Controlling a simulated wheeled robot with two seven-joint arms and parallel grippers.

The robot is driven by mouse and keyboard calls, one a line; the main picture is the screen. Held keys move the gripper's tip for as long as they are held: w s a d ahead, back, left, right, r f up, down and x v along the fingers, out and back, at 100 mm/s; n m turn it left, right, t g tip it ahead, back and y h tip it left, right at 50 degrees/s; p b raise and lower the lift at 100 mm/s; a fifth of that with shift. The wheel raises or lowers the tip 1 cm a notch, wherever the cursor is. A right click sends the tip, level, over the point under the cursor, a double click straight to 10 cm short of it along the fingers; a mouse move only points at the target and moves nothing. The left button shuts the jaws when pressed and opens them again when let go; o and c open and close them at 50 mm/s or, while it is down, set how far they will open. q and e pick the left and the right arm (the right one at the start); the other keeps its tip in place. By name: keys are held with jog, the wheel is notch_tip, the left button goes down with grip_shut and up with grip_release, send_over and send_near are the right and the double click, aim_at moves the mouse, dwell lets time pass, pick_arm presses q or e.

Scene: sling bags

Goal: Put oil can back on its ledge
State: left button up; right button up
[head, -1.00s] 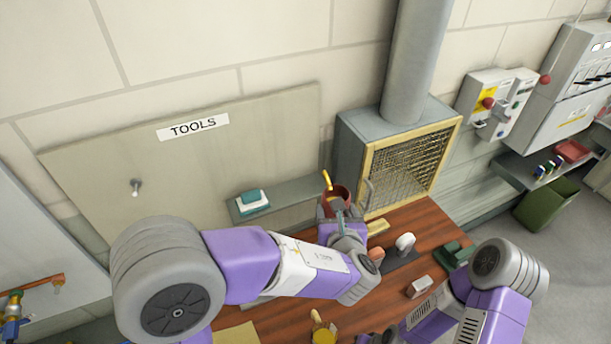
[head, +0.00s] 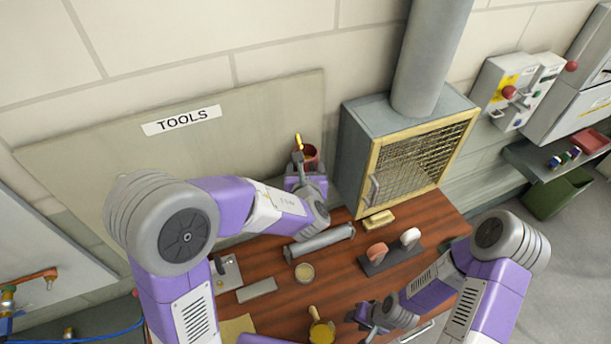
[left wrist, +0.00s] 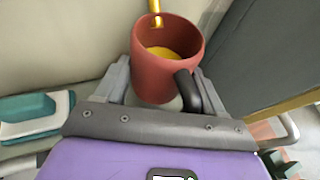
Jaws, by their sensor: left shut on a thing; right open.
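The oil can (head: 310,153) is a red cup-shaped can with a yellow spout. In the left wrist view the oil can (left wrist: 168,75) shows its yellow inside and a black handle at its right side. My left gripper (head: 303,170) is shut on it, with a grey finger on each side, and holds it roughly upright in front of the back panel, left of the mesh-fronted box. The ledge on the panel is mostly hidden behind my left arm, so I cannot tell the gap below the can. My right gripper (head: 378,316) is open and empty low over the bench.
The mesh-fronted box (head: 405,155) with its pipe stands close right of the can. A teal item (left wrist: 35,112) lies at the left in the wrist view.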

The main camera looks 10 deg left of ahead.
pick_arm(q)
jog(key=f+b, duration=0.1)
jog(key=f, duration=0.1)
jog(key=f+b, duration=0.1)
jog(key=f, duration=0.1)
jog(key=shift+w+a, duration=0.15)
jog(key=shift+w, duration=0.05)
pick_arm(e)
notch_tip(320, 180, down, 2)
jog(key=shift+w+f, duration=0.1)
jog(key=shift+w, duration=0.05)
pick_arm(q)
jog(key=shift+w, duration=0.2)
pick_arm(e)
jog(key=shift+w, duration=0.1)
jog(key=shift+d+r, duration=0.1)
jog(key=shift+r, duration=0.1)
pick_arm(q)
jog(key=shift+s, duration=0.1)
jog(key=shift+f, duration=0.1)
pick_arm(e)
jog(key=shift+f, duration=0.2)
pick_arm(q)
jog(key=o, duration=1.2)
